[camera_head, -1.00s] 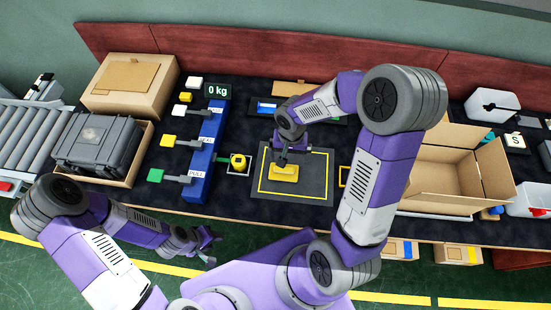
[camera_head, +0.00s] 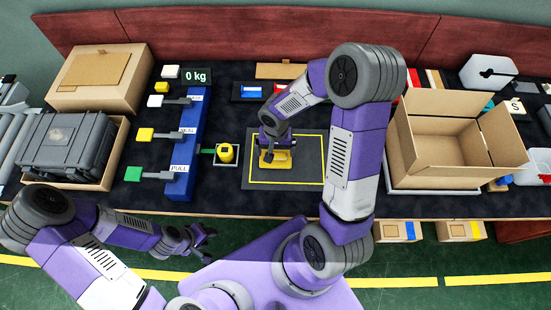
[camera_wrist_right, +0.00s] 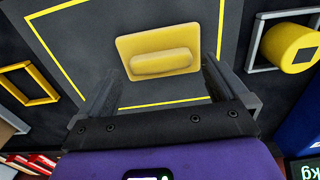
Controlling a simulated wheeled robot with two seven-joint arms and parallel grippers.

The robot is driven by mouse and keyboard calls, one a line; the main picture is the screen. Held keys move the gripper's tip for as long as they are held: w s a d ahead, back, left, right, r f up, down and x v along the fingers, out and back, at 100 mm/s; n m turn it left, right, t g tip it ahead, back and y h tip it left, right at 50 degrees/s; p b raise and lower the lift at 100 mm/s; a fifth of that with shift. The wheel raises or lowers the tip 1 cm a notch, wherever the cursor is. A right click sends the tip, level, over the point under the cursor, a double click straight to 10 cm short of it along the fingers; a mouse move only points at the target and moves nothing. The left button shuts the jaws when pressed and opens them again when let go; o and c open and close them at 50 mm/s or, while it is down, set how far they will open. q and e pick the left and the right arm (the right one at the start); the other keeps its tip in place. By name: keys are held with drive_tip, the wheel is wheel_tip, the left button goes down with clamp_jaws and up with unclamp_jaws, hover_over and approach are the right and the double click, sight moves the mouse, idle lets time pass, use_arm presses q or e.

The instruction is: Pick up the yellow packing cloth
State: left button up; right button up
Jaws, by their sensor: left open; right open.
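The yellow packing cloth (camera_head: 281,165) lies on a dark mat (camera_head: 305,172) with a yellow outline. In the right wrist view the cloth (camera_wrist_right: 157,45) shows as a flat yellow rectangle with a raised long middle part. My right gripper (camera_head: 270,153) is directly over it, and partly hides it in the head view. In the wrist view the right gripper (camera_wrist_right: 160,72) is open, with one finger towards each side of the cloth and nothing held. Contact cannot be told. My left gripper (camera_head: 205,240) is open and empty in front of the table.
A yellow cylinder (camera_head: 225,152) stands in a square frame left of the mat. A blue panel with levers (camera_head: 186,150) is further left. An open cardboard box (camera_head: 440,150) stands right, and a grey case (camera_head: 68,142) sits in a box at left.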

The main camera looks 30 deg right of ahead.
sight(276, 155)
wheel_tip(276, 155, down, 2)
drive_tip(key=shift+c, duration=0.2)
drive_tip(key=shift+r, duration=0.1)
drive_tip(key=c, duration=0.8)
wheel_tip(276, 155, up, 10)
drive_tip(key=p, duration=0.2)
drive_tip(key=shift+p, duration=0.35)
drive_tip(key=shift+c, duration=0.2)
